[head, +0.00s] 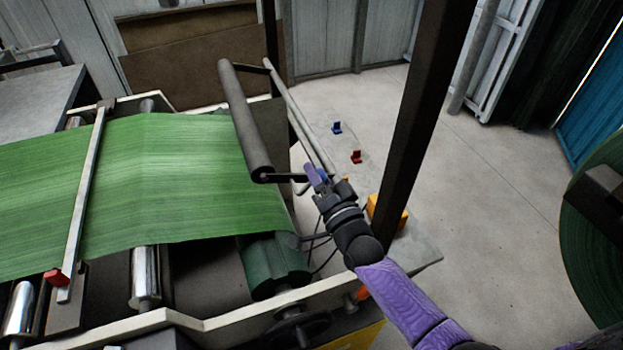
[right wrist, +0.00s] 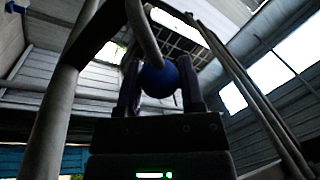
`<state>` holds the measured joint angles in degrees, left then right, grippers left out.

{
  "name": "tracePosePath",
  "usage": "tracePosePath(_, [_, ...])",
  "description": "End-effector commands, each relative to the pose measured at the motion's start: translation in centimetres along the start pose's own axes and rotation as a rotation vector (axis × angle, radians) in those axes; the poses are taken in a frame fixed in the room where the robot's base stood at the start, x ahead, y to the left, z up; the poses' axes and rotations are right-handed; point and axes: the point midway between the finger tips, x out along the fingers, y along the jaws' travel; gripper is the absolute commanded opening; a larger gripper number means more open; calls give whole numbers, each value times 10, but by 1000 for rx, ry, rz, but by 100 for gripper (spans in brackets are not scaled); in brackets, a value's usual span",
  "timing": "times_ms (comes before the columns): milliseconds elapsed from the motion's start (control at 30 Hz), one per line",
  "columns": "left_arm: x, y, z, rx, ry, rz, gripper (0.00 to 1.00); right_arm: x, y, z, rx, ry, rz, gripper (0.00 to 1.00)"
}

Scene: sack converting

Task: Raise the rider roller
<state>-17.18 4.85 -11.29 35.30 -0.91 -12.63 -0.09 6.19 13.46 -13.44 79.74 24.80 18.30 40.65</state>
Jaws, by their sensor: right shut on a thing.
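The rider roller (head: 243,120) is a long dark grey cylinder on arms, over the right end of the green woven web (head: 150,180). In the head view I cannot tell how large a gap lies beneath it. My right gripper (head: 318,177) is just right of the roller's near end. It is shut on a round blue knob, which sits between the two fingers in the right wrist view (right wrist: 160,80). A grey bar runs up from the knob there. In the head view the fingers mostly hide the knob. My left gripper is out of view.
A dark upright post (head: 415,130) stands close to the right of my right arm. A large green roll (head: 592,235) is at the far right. Small blue (head: 337,128) and red (head: 356,157) items lie on the floor behind.

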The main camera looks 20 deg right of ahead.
Motion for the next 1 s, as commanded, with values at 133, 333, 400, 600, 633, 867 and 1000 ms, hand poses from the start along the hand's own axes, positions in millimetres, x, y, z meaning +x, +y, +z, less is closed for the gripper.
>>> tracePosePath(133, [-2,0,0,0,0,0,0,2,-2,-10,59,22,-6,0])
tracePosePath(333, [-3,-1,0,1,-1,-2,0,2,-2,-15,108,32,-4,0])
tracePosePath(400, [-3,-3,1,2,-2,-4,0,2,-1,-16,117,33,-4,0])
tracePosePath(600, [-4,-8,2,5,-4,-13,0,2,-1,-16,126,35,-3,0])
tracePosePath(633, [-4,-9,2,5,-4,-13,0,2,-1,-16,126,35,-3,0])
tracePosePath(867, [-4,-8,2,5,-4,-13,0,2,-1,-16,125,35,-3,0])
tracePosePath(1000, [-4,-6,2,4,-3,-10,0,1,-1,-15,125,32,-1,79])
